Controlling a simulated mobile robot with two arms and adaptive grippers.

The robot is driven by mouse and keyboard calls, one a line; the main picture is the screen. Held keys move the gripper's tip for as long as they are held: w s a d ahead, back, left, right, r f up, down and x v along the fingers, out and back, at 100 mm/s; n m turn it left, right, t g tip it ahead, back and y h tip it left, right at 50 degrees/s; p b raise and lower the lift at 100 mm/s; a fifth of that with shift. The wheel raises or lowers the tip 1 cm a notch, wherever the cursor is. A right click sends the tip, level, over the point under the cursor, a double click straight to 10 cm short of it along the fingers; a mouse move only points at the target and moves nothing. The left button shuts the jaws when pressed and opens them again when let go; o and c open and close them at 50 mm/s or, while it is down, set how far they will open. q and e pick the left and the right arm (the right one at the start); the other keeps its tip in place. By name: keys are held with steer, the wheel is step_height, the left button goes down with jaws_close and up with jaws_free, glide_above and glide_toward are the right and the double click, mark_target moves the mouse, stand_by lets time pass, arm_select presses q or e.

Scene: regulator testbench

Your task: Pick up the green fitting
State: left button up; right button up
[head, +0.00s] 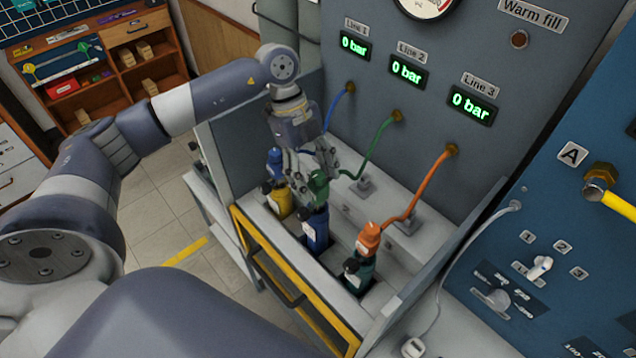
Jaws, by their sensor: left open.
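The green fitting (318,185) sits on top of the blue cylinder (315,228) in the middle slot of the bench, with a green hose (378,152) running from it to the panel under Line 2. My left gripper (318,170) is open, pointing down just above and around the green fitting. Its fingers partly cover the fitting, so I cannot tell if they touch it. The blue fitting (275,160) is on the yellow cylinder (279,201) to the left. The orange fitting (368,238) is on the dark green cylinder (359,272) to the right. My right gripper is not in view.
Blue and orange hoses (432,188) run beside the green one. The panel with three 0 bar displays (408,72) rises behind. A yellow-edged frame (290,285) borders the bench front. A blue panel (560,240) with knobs stands at right.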

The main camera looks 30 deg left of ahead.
arm_select(q)
steer(key=shift+x, duration=1.35)
jaws_close()
steer(key=c, duration=1.3)
jaws_free()
steer(key=shift+c, duration=0.2)
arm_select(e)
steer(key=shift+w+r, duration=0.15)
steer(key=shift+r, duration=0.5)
arm_select(q)
steer(key=shift+w+r, duration=0.1)
steer(key=shift+r, duration=0.05)
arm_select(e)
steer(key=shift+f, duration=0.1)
arm_select(q)
steer(key=shift+r, duration=0.25)
steer(key=r+b, duration=0.2)
steer(key=shift+s+r, duration=0.3)
steer(key=shift+s, duration=0.05)
steer(key=s+r+b, duration=0.1)
steer(key=s+b, duration=0.4)
steer(key=s, duration=1)
steer(key=shift+s+r, duration=0.2)
steer(key=shift+r, duration=0.15)
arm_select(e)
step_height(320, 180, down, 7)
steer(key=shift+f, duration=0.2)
